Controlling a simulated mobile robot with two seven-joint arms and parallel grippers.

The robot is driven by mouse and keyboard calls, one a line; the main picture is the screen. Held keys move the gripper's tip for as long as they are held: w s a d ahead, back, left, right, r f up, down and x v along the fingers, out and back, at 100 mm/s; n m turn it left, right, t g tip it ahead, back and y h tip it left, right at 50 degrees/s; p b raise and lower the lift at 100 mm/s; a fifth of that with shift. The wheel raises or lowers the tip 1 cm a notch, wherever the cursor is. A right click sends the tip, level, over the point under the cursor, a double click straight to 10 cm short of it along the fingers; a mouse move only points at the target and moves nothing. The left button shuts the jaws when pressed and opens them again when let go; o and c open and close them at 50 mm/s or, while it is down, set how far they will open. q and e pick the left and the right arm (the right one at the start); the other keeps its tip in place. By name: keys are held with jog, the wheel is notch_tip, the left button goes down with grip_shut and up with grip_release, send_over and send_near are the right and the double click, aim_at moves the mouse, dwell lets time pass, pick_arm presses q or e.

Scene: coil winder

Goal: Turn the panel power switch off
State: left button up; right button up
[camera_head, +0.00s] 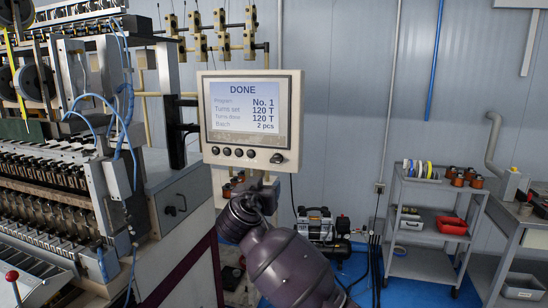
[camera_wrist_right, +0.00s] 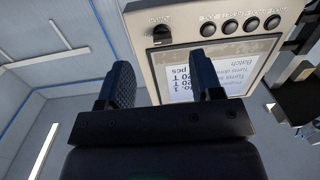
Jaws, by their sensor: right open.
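The control panel (camera_head: 293,120) is a beige box with a lit screen (camera_head: 244,105) that reads DONE. Its power switch (camera_head: 277,158) is a small black knob at the lower right of the panel face, beside a row of round black buttons (camera_head: 231,152). In the right wrist view the panel appears upside down, with the switch (camera_wrist_right: 160,34) at the top. My right gripper (camera_wrist_right: 162,65) is open and empty, its two fingers apart, with the switch ahead of the gap and not touched. In the head view this gripper (camera_head: 262,184) is just below the panel. My left gripper is out of view.
The coil winding machine (camera_head: 185,200) fills the left side. A grey cart (camera_head: 425,220) with spools and a red bin (camera_head: 451,225) stands at the right, beside a bench (camera_head: 515,215). A compressor (camera_head: 318,228) sits on the floor behind my right arm.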

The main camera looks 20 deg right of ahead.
aim_at(275, 161)
jog(key=shift+m+h, duration=0.4)
jog(key=shift+m, duration=0.1)
jog(key=w+d+r+p, duration=0.1)
jog(key=w, duration=0.1)
jog(key=w+d+r, duration=0.1)
jog(key=w+d, duration=0.1)
jog(key=w, duration=0.1)
jog(key=w+d+r+p, duration=0.1)
jog(key=w, duration=0.1)
jog(key=shift+w+d+r+p, duration=0.3)
jog(key=shift+w+r, duration=0.05)
jog(key=shift+r, duration=0.05)
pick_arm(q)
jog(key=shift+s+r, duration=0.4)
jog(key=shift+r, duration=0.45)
pick_arm(e)
jog(key=shift+x, duration=1)
jog(key=shift+f, duration=0.1)
jog(key=c, duration=0.9)
